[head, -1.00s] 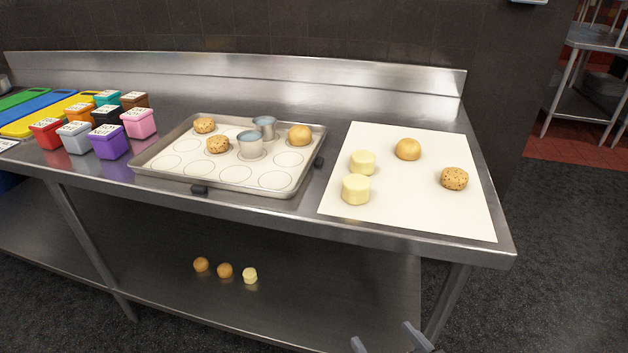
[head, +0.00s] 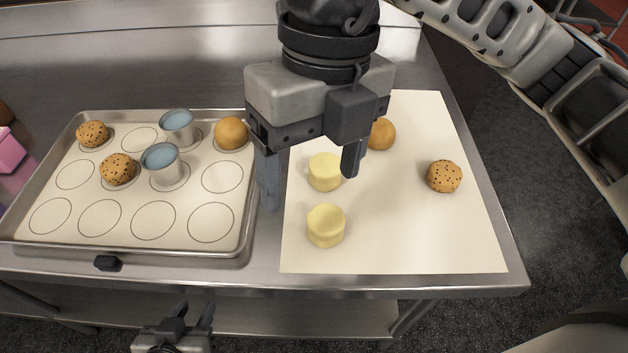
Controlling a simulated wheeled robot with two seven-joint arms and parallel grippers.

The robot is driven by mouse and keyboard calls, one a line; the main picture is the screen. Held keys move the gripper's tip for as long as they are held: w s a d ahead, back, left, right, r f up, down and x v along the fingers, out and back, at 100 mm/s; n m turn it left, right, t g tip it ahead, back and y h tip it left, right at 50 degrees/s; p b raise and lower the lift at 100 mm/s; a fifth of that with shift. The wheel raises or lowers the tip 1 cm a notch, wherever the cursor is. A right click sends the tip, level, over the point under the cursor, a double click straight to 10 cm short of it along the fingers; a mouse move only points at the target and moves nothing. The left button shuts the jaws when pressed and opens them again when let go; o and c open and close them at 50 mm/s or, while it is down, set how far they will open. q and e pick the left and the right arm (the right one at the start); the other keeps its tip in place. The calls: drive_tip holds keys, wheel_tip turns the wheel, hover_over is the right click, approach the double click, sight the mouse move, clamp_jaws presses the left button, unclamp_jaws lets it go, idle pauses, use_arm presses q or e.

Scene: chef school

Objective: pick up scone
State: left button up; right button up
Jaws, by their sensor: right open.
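Two pale yellow, flat-topped scones lie on the white sheet: a far scone (head: 325,172) and a near scone (head: 325,226). My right gripper (head: 311,188) is open and points down, its fingers on either side of the far scone in the picture. Its left finger shows over the gap between tray and sheet; its right finger is just right of that scone. I cannot tell how high the fingertips are or whether they touch it. My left gripper (head: 195,318) is low at the front, below the table's edge, with its fingers apart and empty.
A metal tray (head: 249,215) on the left holds two speckled dough balls, a golden ball (head: 231,133) and two metal cups (head: 161,163). The white sheet (head: 400,235) also bears a golden ball (head: 382,134) and a speckled ball (head: 444,176). The sheet's front right is clear.

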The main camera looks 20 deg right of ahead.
drive_tip(key=w+d+t+h, duration=0.1)
drive_tip(key=w+d, duration=0.1)
drive_tip(key=w, duration=0.1)
hover_over(325, 217)
drive_tip(key=shift+m, duration=0.4)
drive_tip(key=f, duration=0.8)
drive_tip(key=shift+s+f, duration=0.2)
drive_tip(key=shift+f, duration=0.05)
drive_tip(key=shift+w+f+p, duration=0.15)
drive_tip(key=shift+f+p, duration=0.4)
drive_tip(key=shift+f, duration=2.55)
drive_tip(key=shift+c, duration=0.3)
drive_tip(key=c, duration=1)
